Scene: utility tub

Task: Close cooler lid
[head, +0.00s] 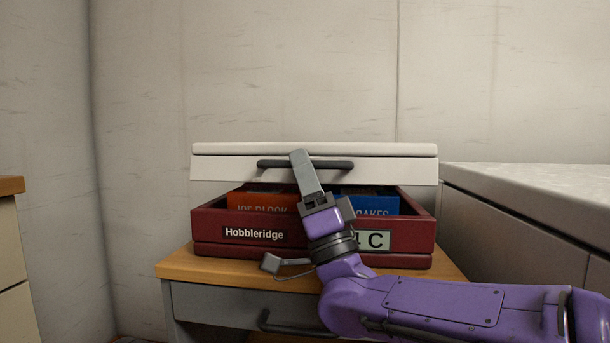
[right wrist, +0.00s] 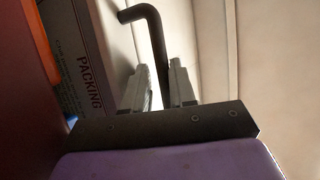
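The cooler (head: 212,222) is a dark red box labelled "Hobbleridge". Its white lid (head: 225,168) is partly open, with its front edge raised above the box and a gap below it. A dark bar handle (head: 335,164) runs across the lid's front; it also shows in the right wrist view (right wrist: 156,40). My right gripper (head: 301,160) is at the handle's middle. In the right wrist view its two fingers (right wrist: 161,88) stand closely on either side of the bar and appear shut on it. My left gripper is not in view.
Orange (head: 262,201) and blue (head: 368,199) packages lie inside the cooler. It stands on a wood-topped drawer cabinet (head: 300,284). A grey counter (head: 530,190) stands close on the right. A wall rises behind. Another wooden-topped unit (head: 10,186) is at the left edge.

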